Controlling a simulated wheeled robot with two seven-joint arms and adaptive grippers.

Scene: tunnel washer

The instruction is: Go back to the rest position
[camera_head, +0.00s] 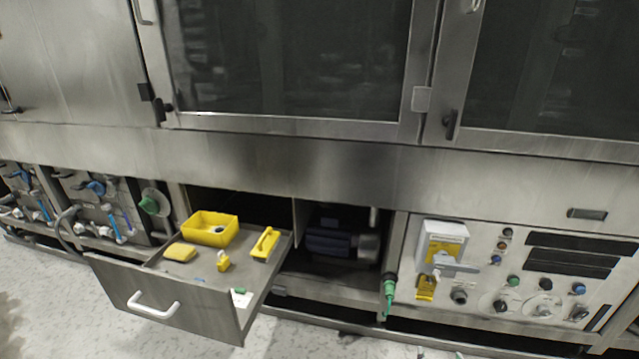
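Neither of my grippers can be made out in the head view, so their state does not show. The tunnel washer's steel front (290,160) fills most of the view. A drawer (190,308) with a white handle is pulled open at the lower left. In it lie a yellow bin (210,229), a yellow sponge-like block (180,252), a small yellow piece (224,262) and a long yellow tool (265,244).
The open drawer juts out over the pale floor (40,310). A motor (335,242) sits in the open bay beside it. A control panel (530,270) with a switch box (440,245) is at right. A green plug (389,288) hangs between them. Valves (95,188) are at left.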

